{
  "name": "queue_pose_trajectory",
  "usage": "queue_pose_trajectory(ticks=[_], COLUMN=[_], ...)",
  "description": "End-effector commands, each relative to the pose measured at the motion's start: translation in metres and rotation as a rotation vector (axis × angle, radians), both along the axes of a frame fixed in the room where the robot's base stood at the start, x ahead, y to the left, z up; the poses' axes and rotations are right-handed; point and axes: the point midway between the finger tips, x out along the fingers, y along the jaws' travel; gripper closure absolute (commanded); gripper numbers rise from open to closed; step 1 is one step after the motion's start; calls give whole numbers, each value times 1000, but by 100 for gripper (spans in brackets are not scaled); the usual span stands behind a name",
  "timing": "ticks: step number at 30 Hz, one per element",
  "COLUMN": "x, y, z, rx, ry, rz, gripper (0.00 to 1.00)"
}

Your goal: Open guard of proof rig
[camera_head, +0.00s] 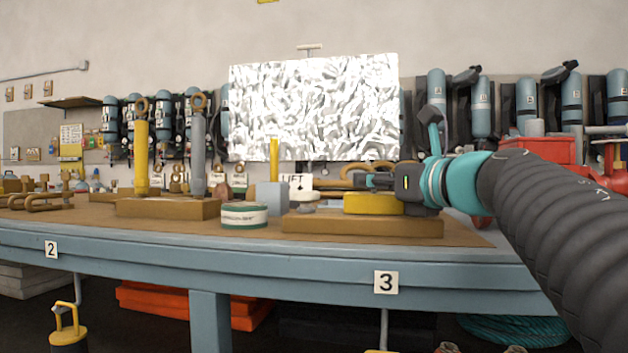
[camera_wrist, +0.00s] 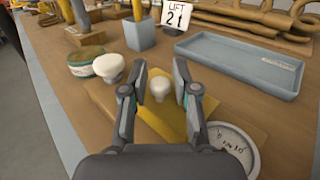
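A large bright panel (camera_head: 314,108) with a crinkled silvery surface stands behind the bench, with a small bar handle (camera_head: 310,47) at its top; it looks like the rig's guard, but I cannot be sure. My gripper (camera_head: 368,181) is well below and right of that handle, over a yellow block (camera_head: 372,204) on a wooden board. In the wrist view my gripper (camera_wrist: 159,68) is open and empty, its fingers either side of a pale knob (camera_wrist: 160,87) on the yellow block. I cannot tell whether they reach down around it.
A round gauge (camera_wrist: 235,146) sits right of the block. A white-topped knob (camera_wrist: 109,66), a green-and-white tin (camera_head: 244,215) and a blue-grey holder (camera_head: 271,197) stand to the left. A blue tray (camera_wrist: 240,62) lies beyond. Upright yellow and grey shackle-topped cylinders (camera_head: 141,155) stand farther left.

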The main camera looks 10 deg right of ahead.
Motion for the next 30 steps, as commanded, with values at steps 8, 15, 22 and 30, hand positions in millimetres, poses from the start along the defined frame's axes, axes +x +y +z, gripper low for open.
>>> queue_pose_trajectory(ticks=[8,15,22,30], x=[0,1,4,10], y=[1,2,1,-1], z=[0,6,15,21], rx=[1,11,41,98], ry=[0,33,129,304], rz=[2,3,4,4], gripper=[100,100,100,100])
